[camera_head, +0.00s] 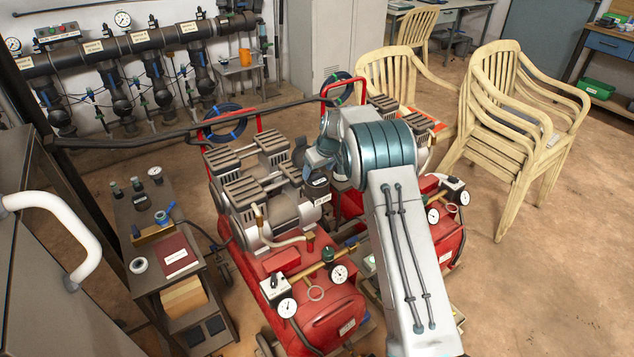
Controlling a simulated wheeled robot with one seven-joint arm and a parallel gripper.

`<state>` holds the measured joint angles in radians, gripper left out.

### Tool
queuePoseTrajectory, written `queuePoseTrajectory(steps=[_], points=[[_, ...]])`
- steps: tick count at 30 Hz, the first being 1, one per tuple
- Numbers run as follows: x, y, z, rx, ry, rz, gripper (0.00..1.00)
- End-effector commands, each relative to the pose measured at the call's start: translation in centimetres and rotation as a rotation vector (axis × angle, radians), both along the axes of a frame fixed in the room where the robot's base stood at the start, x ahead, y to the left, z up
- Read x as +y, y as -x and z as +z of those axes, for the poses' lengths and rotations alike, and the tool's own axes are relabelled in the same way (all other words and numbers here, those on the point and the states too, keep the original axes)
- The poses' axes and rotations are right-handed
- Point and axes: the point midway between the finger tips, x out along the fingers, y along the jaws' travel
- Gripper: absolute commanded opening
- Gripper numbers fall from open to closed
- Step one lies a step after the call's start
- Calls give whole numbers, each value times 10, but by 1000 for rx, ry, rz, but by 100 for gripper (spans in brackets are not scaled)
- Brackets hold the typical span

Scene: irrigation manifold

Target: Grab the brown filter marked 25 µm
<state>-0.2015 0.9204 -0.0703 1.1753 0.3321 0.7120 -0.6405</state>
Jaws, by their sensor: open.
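I cannot make out a brown filter with a readable 25 µm mark. A dark part with a small white label (318,182) sits by the compressor's motor, just below my arm's end; its print is too small to read. My gripper (306,163) is small and partly hidden behind my wrist, over the red compressor (330,315). It is open, and I see nothing held in it. Small dark fittings (138,184) stand on the dark cart (128,215) at the left, well apart from my gripper.
A pipe manifold (145,40) runs along the back wall. Stacked cream chairs (515,120) stand at the right. Floor at the far right is clear.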

Motion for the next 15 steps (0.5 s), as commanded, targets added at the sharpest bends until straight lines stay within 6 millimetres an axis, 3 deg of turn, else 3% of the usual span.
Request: queuePoseTrajectory(steps=[6,14,15], points=[[4,-7,-19,1,1,-1,71],[4,-8,-20,-1,0,-1,71],[4,-7,-20,0,0,-1,60]])
